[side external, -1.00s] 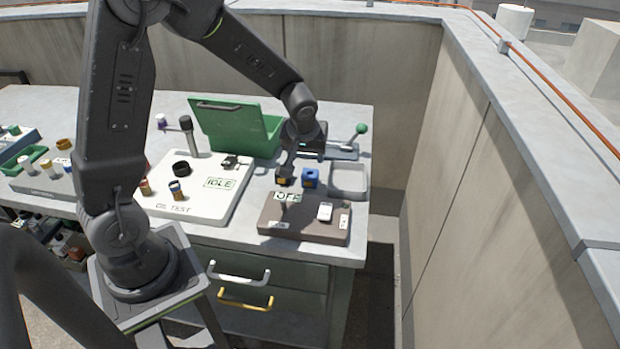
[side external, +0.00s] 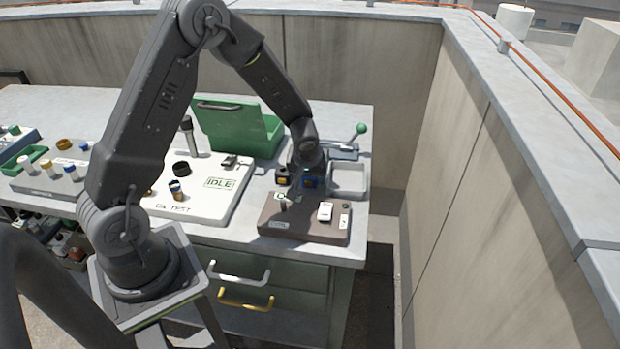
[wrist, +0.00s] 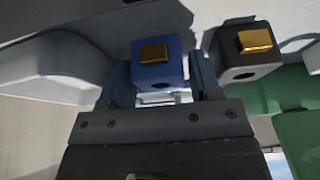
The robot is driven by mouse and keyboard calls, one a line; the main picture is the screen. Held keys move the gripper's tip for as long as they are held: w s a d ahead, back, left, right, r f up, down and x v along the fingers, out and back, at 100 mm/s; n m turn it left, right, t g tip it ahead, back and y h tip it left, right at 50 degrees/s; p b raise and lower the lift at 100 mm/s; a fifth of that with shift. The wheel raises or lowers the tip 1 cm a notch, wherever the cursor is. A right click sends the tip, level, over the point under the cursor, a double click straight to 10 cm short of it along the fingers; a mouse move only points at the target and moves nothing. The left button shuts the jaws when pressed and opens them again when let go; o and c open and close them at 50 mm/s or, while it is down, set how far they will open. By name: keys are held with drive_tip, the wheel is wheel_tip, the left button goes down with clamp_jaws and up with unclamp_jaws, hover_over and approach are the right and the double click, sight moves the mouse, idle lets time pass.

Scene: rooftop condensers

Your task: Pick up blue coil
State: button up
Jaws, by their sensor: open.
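The blue coil (wrist: 172,72), a small block with a gold plate on one face, sits between the two fingers of my gripper (wrist: 160,82) in the wrist view. The fingers stand on either side of it and are open; I cannot tell whether either one touches it. In the side view the blue coil (side external: 311,184) is partly hidden by my gripper (side external: 309,176), which is down at the bench top around it. A black coil (wrist: 240,62) with a gold plate stands close beside one finger; it also shows in the side view (side external: 282,178).
A brown test box (side external: 275,229) lies just in front of the coils. A grey tray (side external: 349,193) is close to the right. An open green case (side external: 232,129) and a lever with a green knob (side external: 361,129) are behind. A white tester (side external: 195,209) is to the left.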

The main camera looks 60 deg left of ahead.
drive_tip(key=shift+c, duration=0.2)
drive_tip(key=c, duration=0.8)
drive_tip(key=shift+o, duration=0.2)
drive_tip(key=shift+r, duration=0.15)
